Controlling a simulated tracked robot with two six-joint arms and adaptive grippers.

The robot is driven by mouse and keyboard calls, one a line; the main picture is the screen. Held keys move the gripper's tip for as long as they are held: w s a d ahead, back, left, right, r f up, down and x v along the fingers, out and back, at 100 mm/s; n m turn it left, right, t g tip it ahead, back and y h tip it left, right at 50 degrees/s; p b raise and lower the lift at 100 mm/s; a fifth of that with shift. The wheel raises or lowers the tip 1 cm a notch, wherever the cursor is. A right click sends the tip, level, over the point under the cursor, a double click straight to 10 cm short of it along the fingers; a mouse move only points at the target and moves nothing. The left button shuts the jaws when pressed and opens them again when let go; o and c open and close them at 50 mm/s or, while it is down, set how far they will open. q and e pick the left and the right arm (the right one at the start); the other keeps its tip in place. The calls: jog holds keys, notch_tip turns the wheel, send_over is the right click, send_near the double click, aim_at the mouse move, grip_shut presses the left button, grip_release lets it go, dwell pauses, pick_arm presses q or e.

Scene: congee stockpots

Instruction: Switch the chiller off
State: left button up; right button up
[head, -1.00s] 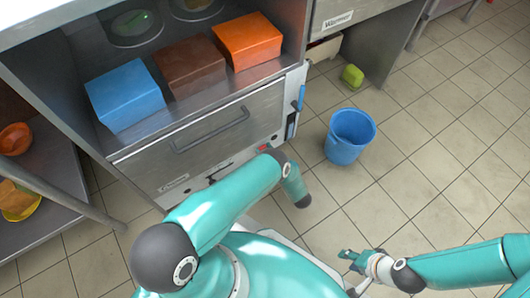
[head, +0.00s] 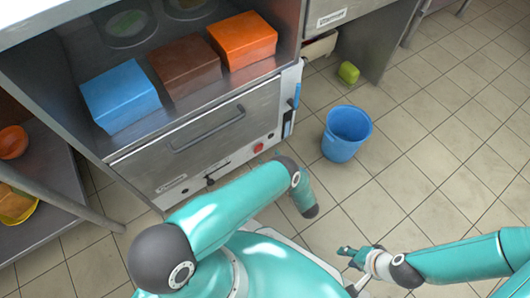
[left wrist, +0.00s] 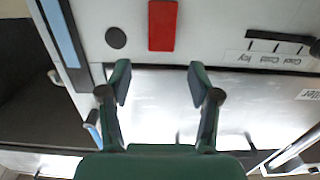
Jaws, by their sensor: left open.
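The chiller (head: 215,140) is the steel drawer unit under the counter shelf, with a bar handle and a lower control strip. Its red switch (head: 258,148) sits near the right end of the strip; it shows as a red rectangle (left wrist: 162,25) in the left wrist view, beside a dark round spot (left wrist: 116,38). I cannot tell which way the switch is set. My left gripper (left wrist: 160,82) is open and empty, its fingertips apart from the switch; my arm hides it in the head view. My right gripper (head: 352,256) is over the floor, away from the chiller, its opening unclear.
Blue, brown and orange boxes (head: 120,95) stand on the shelf above. A "Cool Cold Icy" scale (left wrist: 272,57) lies along the strip. A blue bucket (head: 346,135) and a green block (head: 348,72) are on the tiled floor, which is otherwise clear to the right.

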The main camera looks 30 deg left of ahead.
pick_arm(q)
jog(key=v, duration=0.6)
jog(key=shift+d, duration=0.4)
jog(key=shift+s, duration=0.1)
jog(key=w+r+m+t+h+p, duration=0.1)
jog(key=w+m+t+h+p, duration=0.1)
jog(key=w+m+h, duration=0.55)
jog(key=s+d+r+m+g+h+p, duration=0.1)
jog(key=s+d+r+g+h, duration=0.15)
jog(key=s+r+h, duration=0.4)
jog(key=s+d+r+m+g+h+p, duration=0.1)
jog(key=s+d+r+m+g+h, duration=0.15)
jog(key=s, duration=0.65)
jog(key=s+d+r+g+h+p, duration=0.1)
jog(key=s+r+g+h, duration=0.3)
jog(key=s, duration=0.4)
notch_tip(320, 180, up, 37)
jog(key=p, duration=3.6)
jog(key=shift+w+d+t+p, duration=0.3)
jog(key=shift+t+p, duration=0.1)
